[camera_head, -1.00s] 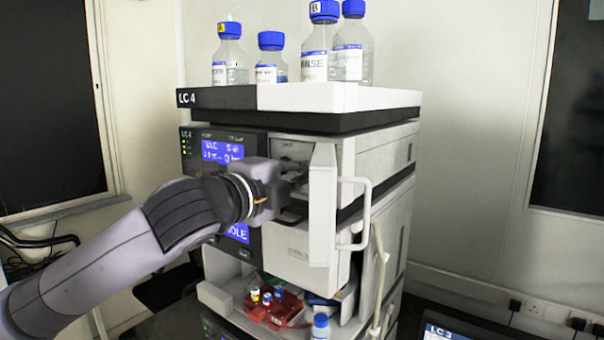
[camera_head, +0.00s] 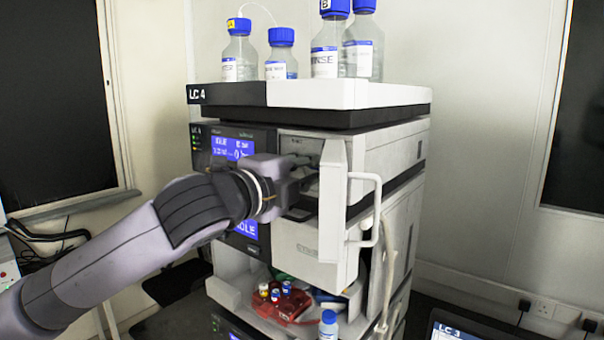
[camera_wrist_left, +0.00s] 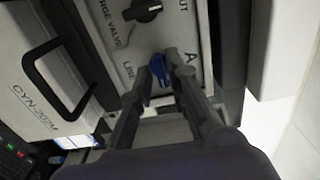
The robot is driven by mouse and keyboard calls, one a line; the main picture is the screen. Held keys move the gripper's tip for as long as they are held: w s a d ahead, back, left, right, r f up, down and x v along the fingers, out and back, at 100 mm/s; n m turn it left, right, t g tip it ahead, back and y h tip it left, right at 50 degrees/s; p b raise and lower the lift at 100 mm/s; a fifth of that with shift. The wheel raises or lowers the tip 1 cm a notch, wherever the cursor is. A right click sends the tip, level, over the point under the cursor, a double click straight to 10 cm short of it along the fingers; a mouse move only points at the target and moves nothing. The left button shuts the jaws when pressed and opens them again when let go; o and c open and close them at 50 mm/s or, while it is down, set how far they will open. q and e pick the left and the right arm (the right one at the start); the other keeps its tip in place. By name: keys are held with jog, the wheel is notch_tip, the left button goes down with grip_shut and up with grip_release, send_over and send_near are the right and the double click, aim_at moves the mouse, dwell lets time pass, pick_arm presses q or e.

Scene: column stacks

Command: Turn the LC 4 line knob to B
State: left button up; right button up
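The LC 4 stack (camera_head: 228,94) stands in front of me, with its pale front door (camera_head: 333,200) swung open. In the left wrist view, the blue line knob (camera_wrist_left: 158,67) sits on a light panel (camera_wrist_left: 110,45) between the printed word LINE and the letter A. My left gripper (camera_head: 312,172) reaches into the opening behind the door. In the left wrist view, the fingers of my left gripper (camera_wrist_left: 157,66) are closed in on both sides of the blue knob and seem to grip it. The head view hides the knob. My right gripper is out of view.
A black purge valve knob (camera_wrist_left: 143,10) is close to the line knob. The door's white handle (camera_head: 372,210) juts out right of my gripper. Several blue-capped bottles (camera_head: 326,62) stand on top. A red vial rack (camera_head: 284,303) is below.

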pick_arm(q)
jog(key=v, duration=1.1)
jog(key=shift+s+a, duration=0.2)
jog(key=shift+s, duration=0.15)
jog(key=shift+f, duration=0.1)
